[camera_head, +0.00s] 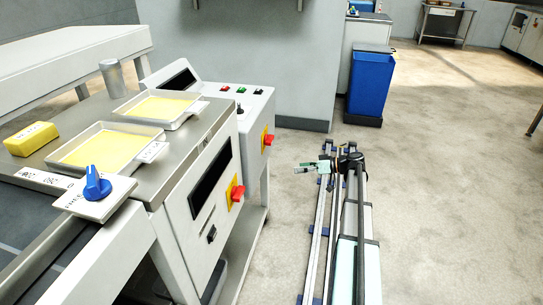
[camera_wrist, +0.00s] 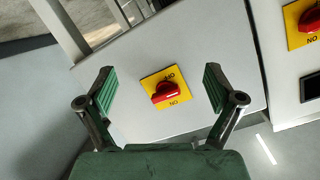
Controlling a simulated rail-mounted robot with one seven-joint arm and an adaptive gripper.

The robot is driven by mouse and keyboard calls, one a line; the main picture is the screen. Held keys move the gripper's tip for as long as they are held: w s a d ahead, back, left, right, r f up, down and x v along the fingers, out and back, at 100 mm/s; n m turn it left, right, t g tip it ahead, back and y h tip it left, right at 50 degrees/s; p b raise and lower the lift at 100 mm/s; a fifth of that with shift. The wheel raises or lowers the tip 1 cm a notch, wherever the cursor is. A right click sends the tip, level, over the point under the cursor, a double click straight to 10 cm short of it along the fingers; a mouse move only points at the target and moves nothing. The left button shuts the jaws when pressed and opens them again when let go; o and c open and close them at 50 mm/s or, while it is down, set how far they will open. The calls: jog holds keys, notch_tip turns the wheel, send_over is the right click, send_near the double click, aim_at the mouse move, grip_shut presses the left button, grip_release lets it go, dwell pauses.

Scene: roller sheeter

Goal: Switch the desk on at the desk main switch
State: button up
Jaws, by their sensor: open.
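Two red rotary switches on yellow plates show in both views; I cannot tell by label which is the desk main switch. In the head view, one switch (camera_head: 236,191) is on the near desk's front panel and the other (camera_head: 267,140) is on the cabinet behind it. In the wrist view, one red knob (camera_wrist: 167,92) on its yellow plate is centred between my fingers, and the second switch (camera_wrist: 309,20) is at the upper right edge. My gripper (camera_wrist: 159,84) is open and empty, its green fingers on either side of the central switch; contact is not visible.
The desk carries two trays of yellow material (camera_head: 106,147), a yellow block (camera_head: 31,139) and a blue knob (camera_head: 96,184). The cabinet top has small coloured buttons (camera_head: 241,90). A blue bin (camera_head: 371,86) stands behind. The floor to the right is clear.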

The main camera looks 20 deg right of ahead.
aim_at(273, 139)
jog(key=w+d+r+n+t+y+b, duration=0.1)
jog(key=w+d+r+n+t+y, duration=0.1)
jog(key=d+r+n, duration=0.55)
jog(key=w+a, duration=0.3)
jog(key=a, duration=0.2)
jog(key=w+a+r+m+b, duration=0.1)
jog(key=w+a, duration=0.2)
jog(key=a, duration=0.2)
jog(key=w+a+m+b, duration=0.1)
jog(key=w+a, duration=0.3)
jog(key=a, duration=0.1)
jog(key=shift+w+a+r, duration=0.1)
jog(key=shift+a+r, duration=0.05)
jog(key=shift+r, duration=0.05)
jog(key=c, duration=1.2)
